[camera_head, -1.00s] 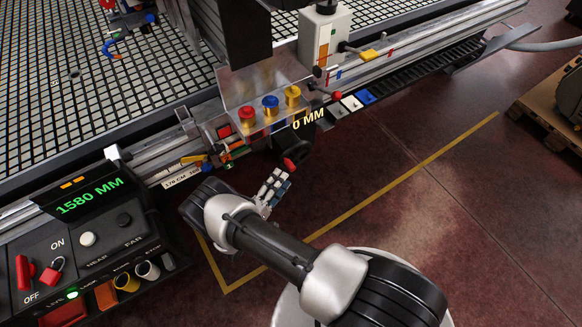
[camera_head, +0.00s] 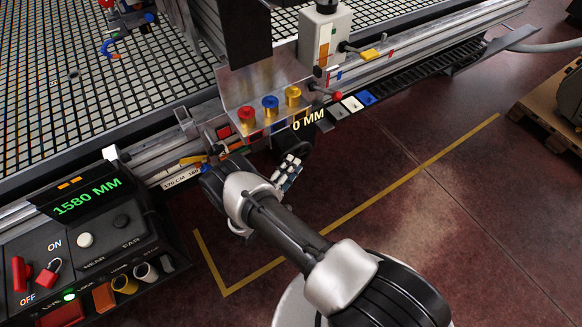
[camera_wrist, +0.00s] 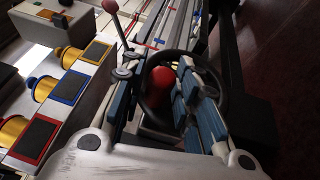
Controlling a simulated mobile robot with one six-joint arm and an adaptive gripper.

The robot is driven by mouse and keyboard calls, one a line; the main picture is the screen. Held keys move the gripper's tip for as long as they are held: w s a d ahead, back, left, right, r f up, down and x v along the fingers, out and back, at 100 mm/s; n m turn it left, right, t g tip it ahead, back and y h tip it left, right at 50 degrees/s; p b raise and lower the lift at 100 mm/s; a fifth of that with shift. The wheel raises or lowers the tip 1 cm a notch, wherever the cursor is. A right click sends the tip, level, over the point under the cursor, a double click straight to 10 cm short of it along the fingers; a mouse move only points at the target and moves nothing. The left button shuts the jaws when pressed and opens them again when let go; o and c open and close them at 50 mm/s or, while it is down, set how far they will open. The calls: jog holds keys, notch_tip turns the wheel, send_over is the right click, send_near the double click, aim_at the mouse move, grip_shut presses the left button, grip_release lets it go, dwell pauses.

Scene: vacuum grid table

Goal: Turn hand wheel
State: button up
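The hand wheel is a black ring with a red knob. In the wrist view the hand wheel (camera_wrist: 226,95) lies beyond and around my fingers. Its red knob (camera_wrist: 160,84) stands between my two fingers. My gripper (camera_wrist: 158,72) is open around the knob, and a gap shows on the knob's left. Whether the right finger touches the knob, I cannot tell. In the head view my gripper (camera_head: 288,172) is at the table's front edge, just below the "0 MM" readout (camera_head: 308,120). There it hides the red knob and most of the wheel.
A small lever with a red ball (camera_head: 337,96) stands to the right. A control console (camera_head: 85,230) is at left.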

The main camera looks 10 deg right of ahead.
grip_shut()
jog(key=shift+r, duration=0.1)
dwell(0.4)
jog(key=p, duration=0.2)
jog(key=r+g+y+p, duration=0.1)
jog(key=p, duration=0.1)
jog(key=shift+w+d+r+m, duration=0.15)
jog(key=shift+d+m, duration=0.25)
jog(key=shift+w+d+r+m+g+y+p, duration=0.15)
jog(key=shift+d+m+g+y+p, duration=0.2)
jog(key=shift+y+p, duration=0.55)
jog(key=shift+w+d+r+m+g+y+p, duration=0.1)
jog(key=shift+w+d+r+g+y+p, duration=0.3)
jog(key=shift+p, duration=0.95)
jog(key=shift+s+d+f+m+g+y+p, duration=0.1)
jog(key=shift+d+m+g+y+p, duration=0.15)
jog(key=shift+g+y+p, duration=0.65)
jog(key=shift+t, duration=0.25)
